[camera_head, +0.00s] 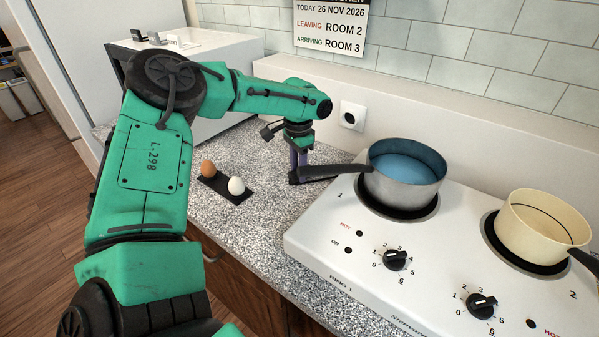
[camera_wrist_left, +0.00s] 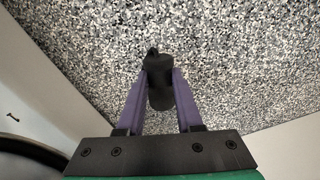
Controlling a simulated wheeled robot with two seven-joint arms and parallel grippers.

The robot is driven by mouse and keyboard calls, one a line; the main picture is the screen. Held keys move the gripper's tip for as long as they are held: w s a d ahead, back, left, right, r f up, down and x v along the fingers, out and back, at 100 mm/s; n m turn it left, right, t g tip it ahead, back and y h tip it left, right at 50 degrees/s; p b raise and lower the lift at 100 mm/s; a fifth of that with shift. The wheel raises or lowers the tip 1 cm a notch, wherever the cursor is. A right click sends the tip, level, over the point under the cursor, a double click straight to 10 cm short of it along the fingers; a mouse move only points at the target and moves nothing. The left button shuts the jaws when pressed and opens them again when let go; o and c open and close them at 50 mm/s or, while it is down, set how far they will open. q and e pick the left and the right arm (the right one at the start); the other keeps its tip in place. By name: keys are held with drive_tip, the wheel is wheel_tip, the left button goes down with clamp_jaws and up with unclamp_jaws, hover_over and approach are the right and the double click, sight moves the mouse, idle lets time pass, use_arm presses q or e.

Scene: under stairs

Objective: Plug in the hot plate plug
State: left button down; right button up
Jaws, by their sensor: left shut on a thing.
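My left gripper (camera_head: 298,163) reaches down over the speckled counter, left of the hot plate (camera_head: 320,219). In the left wrist view its purple fingers (camera_wrist_left: 159,76) are shut on a black cylindrical plug (camera_wrist_left: 160,88), with a small nub at its far end. The plug is just above or on the counter; I cannot tell which. In the head view the plug is hard to tell from the dark pot handle beside it. The round wall socket (camera_head: 350,117) sits on its white plate, apart from the gripper, behind and to the right, with nothing in it. My right gripper is out of view.
A steel pot (camera_head: 412,187) with blue inside stands on the left ring, its handle (camera_head: 338,169) reaching toward my left gripper. A cream pot (camera_head: 535,228) stands on the right ring. A brown egg (camera_head: 207,168) and a white egg (camera_head: 236,186) sit on a black holder (camera_head: 217,184).

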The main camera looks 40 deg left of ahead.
use_arm(q)
wheel_tip(320, 180, up, 20)
drive_tip(key=shift+p, duration=0.4)
drive_tip(key=c, duration=1.2)
unclamp_jaws()
drive_tip(key=shift+c, duration=0.2)
clamp_jaws()
